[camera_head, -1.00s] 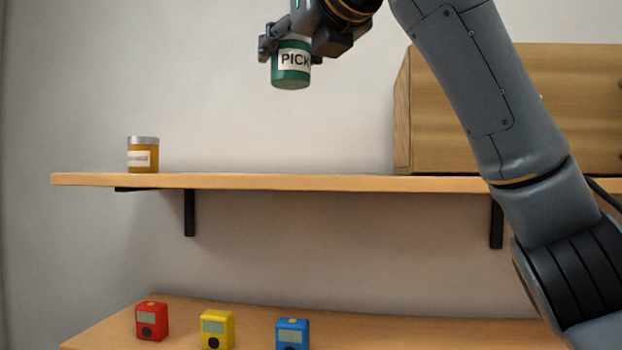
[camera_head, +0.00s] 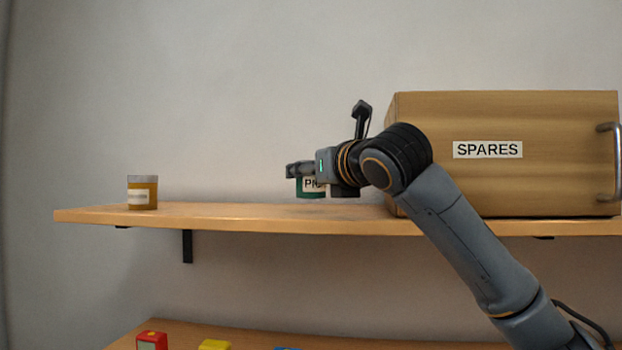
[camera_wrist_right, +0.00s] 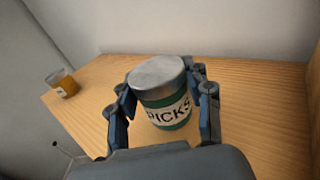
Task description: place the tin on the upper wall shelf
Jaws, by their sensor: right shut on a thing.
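The green tin (camera_wrist_right: 160,92) has a grey lid and a white label reading PICKS. In the head view the tin (camera_head: 311,188) is mostly hidden by my right gripper (camera_head: 308,178). My right gripper is shut on the tin, with a finger on each side of it in the wrist view (camera_wrist_right: 160,110). The upper wall shelf (camera_head: 240,217) is a long wooden board. The tin is upright just above the shelf, left of the wooden box; I cannot tell whether its base touches the board. My left gripper is not in view.
An amber jar (camera_head: 142,193) with a grey lid stands near the shelf's left end. A large wooden box (camera_head: 500,180) labelled SPARES fills the right part. The shelf between jar and tin is bare. Below, red (camera_head: 151,340) and yellow (camera_head: 215,345) devices stand on a table.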

